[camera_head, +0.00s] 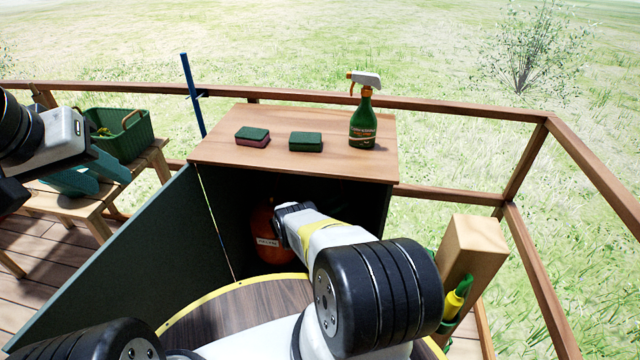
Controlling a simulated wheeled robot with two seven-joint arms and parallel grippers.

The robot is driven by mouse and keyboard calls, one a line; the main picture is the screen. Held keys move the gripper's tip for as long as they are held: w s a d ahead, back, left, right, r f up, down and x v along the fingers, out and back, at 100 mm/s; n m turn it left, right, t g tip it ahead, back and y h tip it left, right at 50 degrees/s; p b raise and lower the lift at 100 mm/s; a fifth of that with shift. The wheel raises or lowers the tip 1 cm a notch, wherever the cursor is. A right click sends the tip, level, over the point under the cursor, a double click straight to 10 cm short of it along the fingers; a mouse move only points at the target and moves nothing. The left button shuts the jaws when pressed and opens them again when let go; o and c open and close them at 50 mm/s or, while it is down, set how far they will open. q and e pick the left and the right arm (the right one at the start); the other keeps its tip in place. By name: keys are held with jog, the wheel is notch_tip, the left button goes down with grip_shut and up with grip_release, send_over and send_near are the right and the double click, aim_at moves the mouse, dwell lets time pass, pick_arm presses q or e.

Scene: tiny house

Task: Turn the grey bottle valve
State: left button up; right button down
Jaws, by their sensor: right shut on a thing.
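An orange-red gas bottle (265,236) with a pale label stands inside the dark open cabinet under the wooden top. My right arm reaches into the cabinet from the front. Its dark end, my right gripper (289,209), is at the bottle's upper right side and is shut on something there. The grey valve and the fingertips are hidden behind my arm and in the cabinet's shadow.
The cabinet door (125,262) stands open to the left. On the cabinet top (220,150) are two sponges (306,141) and a green spray bottle (363,122). A green basket (125,135) is on a wooden bench at left. A wooden post (478,255) and railing bound the right.

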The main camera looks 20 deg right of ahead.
jog(key=c, duration=0.9)
grip_release()
jog(key=shift+c, duration=0.2)
jog(key=shift+s+a, duration=0.2)
jog(key=shift+a, duration=1.1)
jog(key=shift+s+a, duration=0.2)
jog(key=shift+a, duration=1.05)
jog(key=shift+s+a, duration=0.2)
jog(key=shift+a, duration=1.1)
